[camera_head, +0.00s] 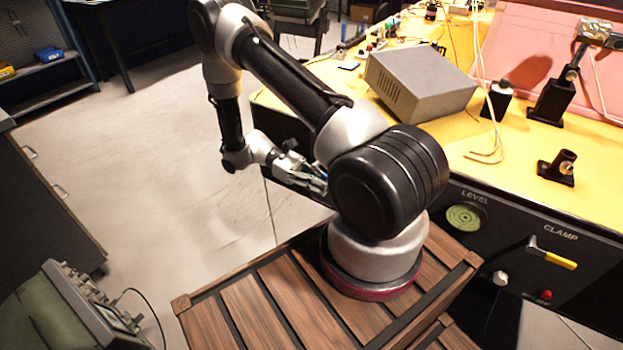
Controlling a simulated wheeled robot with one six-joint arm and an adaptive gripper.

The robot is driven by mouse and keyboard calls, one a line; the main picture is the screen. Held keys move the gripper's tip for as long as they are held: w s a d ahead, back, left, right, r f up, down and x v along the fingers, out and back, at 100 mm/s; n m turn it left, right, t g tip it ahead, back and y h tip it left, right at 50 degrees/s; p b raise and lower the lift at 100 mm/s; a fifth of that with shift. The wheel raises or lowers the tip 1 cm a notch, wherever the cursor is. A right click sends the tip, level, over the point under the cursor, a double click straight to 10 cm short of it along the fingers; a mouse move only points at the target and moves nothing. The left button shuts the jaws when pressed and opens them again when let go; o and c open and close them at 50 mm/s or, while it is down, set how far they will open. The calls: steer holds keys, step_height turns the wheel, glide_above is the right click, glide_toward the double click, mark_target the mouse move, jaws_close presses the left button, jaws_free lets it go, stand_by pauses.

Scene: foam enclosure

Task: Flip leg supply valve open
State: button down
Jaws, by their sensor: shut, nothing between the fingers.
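A lever valve (553,253) with a yellow handle is on the dark front panel at the right, below the word CLAMP. Its handle points right and slightly down. No "leg supply" label can be read, so I cannot tell if this is the named valve. My gripper (316,187) is near the middle of the view, beyond the crate and left of the panel. It is well apart from the lever valve. It is shut and empty, its tips partly hidden by my arm.
The dark panel (497,250) also has a round green LEVEL gauge (465,217) and a red button (544,295). The yellow bench top (515,150) carries a grey box (420,82) and black mounts. A wooden crate (270,315) is under my arm.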

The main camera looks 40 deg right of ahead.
steer(key=shift+s+d+r+g+h, duration=0.2)
steer(key=shift+s+r+g, duration=0.1)
steer(key=shift+s+g, duration=0.2)
steer(key=shift+s+d+r+g+h, duration=0.2)
steer(key=shift+s+r+g, duration=0.1)
steer(key=shift+s+g, duration=0.2)
stand_by(0.4)
steer(key=v, duration=1.2)
